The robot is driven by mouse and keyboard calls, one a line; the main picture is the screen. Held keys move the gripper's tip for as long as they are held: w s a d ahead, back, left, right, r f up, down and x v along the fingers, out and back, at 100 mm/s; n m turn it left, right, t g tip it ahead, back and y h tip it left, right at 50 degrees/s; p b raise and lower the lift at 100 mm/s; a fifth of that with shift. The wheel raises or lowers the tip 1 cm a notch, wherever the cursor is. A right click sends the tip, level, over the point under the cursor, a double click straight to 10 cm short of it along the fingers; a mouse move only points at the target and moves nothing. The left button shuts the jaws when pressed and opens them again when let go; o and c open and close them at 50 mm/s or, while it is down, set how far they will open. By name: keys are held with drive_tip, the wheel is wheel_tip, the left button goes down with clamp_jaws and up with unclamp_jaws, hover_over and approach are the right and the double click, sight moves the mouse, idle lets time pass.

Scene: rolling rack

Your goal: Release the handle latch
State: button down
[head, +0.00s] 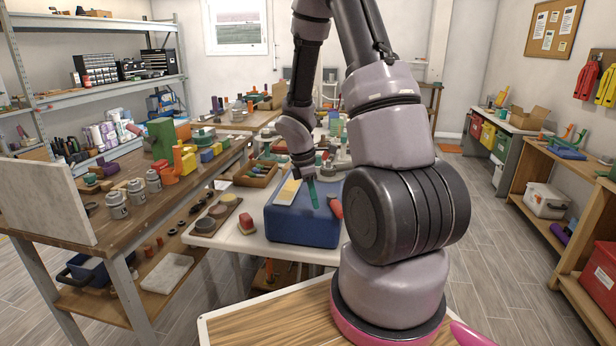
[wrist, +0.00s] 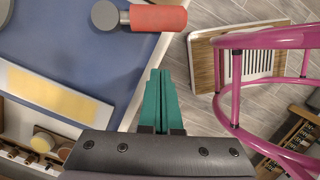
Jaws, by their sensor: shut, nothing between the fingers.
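The handle latch appears to be the red grip (wrist: 160,18) with a round grey pivot (wrist: 105,15) on a blue surface in the wrist view. In the head view, the red grip (head: 335,207) lies at the right side of the top of a blue box (head: 290,232). My gripper (head: 313,196) has green fingers and hangs over the box, left of the grip. In the wrist view my gripper (wrist: 160,73) is shut and empty, its fingertips below the red grip in the picture, with a visible gap between. Whether the latch is engaged cannot be told.
A white plate with a yellow patch (wrist: 55,92) lies on the blue surface. The box stands on a white table (head: 232,240) with a red-topped block (head: 246,223) and round pieces beside it. A wooden workbench (head: 75,221) stands left. Open floor (head: 487,215) lies right.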

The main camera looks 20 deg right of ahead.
drive_tip(key=v, duration=0.9)
drive_tip(key=shift+s+r, duration=0.15)
drive_tip(key=shift+s, duration=0.05)
drive_tip(key=shift+d, duration=0.15)
drive_tip(key=s+a+r+m+t+y, duration=0.1)
drive_tip(key=s+a+r+m+t, duration=0.1)
drive_tip(key=s+r+m, duration=0.3)
drive_tip(key=s+a+r+m+t+y, duration=0.2)
drive_tip(key=r+m, duration=0.5)
drive_tip(key=r, duration=0.5)
drive_tip(key=s+a+r+m+t+y, duration=0.1)
drive_tip(key=s+a+r+m+t, duration=0.2)
drive_tip(key=s+r+m, duration=0.4)
drive_tip(key=shift+s+a+r+t+y, duration=0.3)
drive_tip(key=shift+s+a+r+t, duration=0.1)
drive_tip(key=shift+s+a+r, duration=0.4)
